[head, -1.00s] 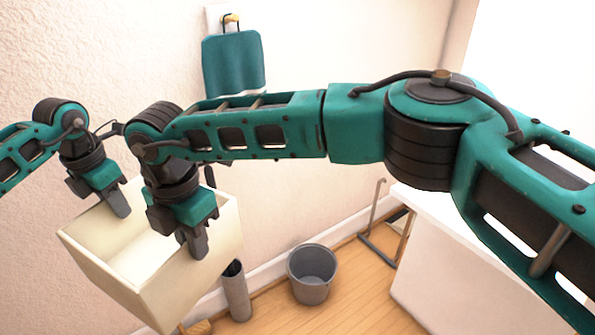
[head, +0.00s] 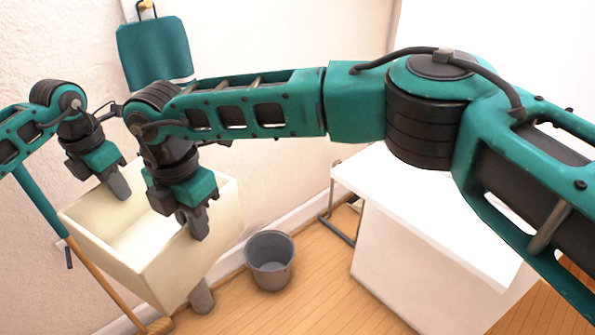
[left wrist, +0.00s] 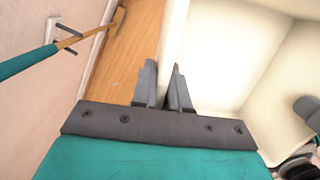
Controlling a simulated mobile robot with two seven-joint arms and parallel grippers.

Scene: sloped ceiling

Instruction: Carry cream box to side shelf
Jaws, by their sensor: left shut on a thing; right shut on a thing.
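The cream box (head: 185,275) is an open-topped box held up in the air at the left of the head view. Its inside looks empty where I can see it. My left gripper (head: 121,190) is shut on the box's far left wall. In the left wrist view the two fingers (left wrist: 164,88) pinch that cream wall (left wrist: 173,40) between them. My right gripper (head: 199,228) is shut on the box's near right wall. I cannot make out the side shelf for certain.
A white-topped unit (head: 420,215) stands at the right behind my right arm. A grey bin (head: 270,262) and a grey cylinder (head: 202,298) stand on the wooden floor. A broom (head: 105,280) leans at the left wall. A teal dustpan-like item (head: 155,55) hangs on the wall.

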